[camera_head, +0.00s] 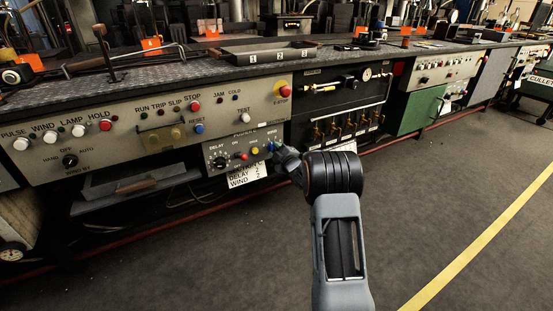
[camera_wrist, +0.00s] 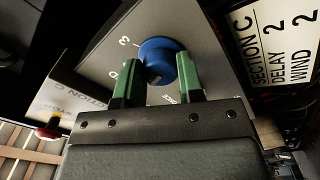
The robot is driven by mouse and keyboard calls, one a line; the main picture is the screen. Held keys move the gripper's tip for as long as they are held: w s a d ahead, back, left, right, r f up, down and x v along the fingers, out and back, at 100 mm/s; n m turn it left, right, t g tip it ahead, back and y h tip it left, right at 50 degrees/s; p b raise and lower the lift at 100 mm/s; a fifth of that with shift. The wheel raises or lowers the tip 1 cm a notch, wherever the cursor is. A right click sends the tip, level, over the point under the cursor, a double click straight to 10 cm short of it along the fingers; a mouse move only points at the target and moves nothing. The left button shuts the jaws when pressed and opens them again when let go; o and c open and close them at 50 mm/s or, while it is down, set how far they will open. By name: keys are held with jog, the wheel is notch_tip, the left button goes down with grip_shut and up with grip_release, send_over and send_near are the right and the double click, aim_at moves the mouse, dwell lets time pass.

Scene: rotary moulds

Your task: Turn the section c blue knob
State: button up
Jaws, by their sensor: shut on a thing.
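The blue knob (camera_wrist: 158,56) is on a grey panel (camera_wrist: 105,50) with printed numbers around the knob. My gripper (camera_wrist: 159,66) is shut on it, with one green-padded finger on each side of the knob in the wrist view. A white placard (camera_wrist: 275,45) beside it reads SECTION C, DELAY 2, WIND 2. In the head view my gripper (camera_head: 274,149) is at the right end of the small control box (camera_head: 226,158) under the bench, and my wrist largely covers the knob there.
The small box also carries a black delay knob (camera_head: 219,162), a red button (camera_head: 244,156) and a yellow button (camera_head: 255,152). A red emergency stop (camera_head: 283,93) is above, and a dark panel with valves (camera_head: 340,126) is to the right. Open floor lies in front.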

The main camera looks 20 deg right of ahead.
jog(key=n+b, duration=0.1)
jog(key=n, duration=0.9)
jog(key=shift+n, duration=0.3)
dwell(0.4)
jog(key=o, duration=0.9)
jog(key=shift+s, duration=0.1)
jog(key=s+p, duration=0.1)
jog(key=s, duration=0.3)
jog(key=s+d+p, duration=0.1)
jog(key=s, duration=0.4)
jog(key=s+p, duration=0.1)
jog(key=s, duration=0.3)
jog(key=shift+s+d+p, duration=0.25)
jog(key=shift+s+p, duration=0.05)
jog(key=shift+p, duration=0.05)
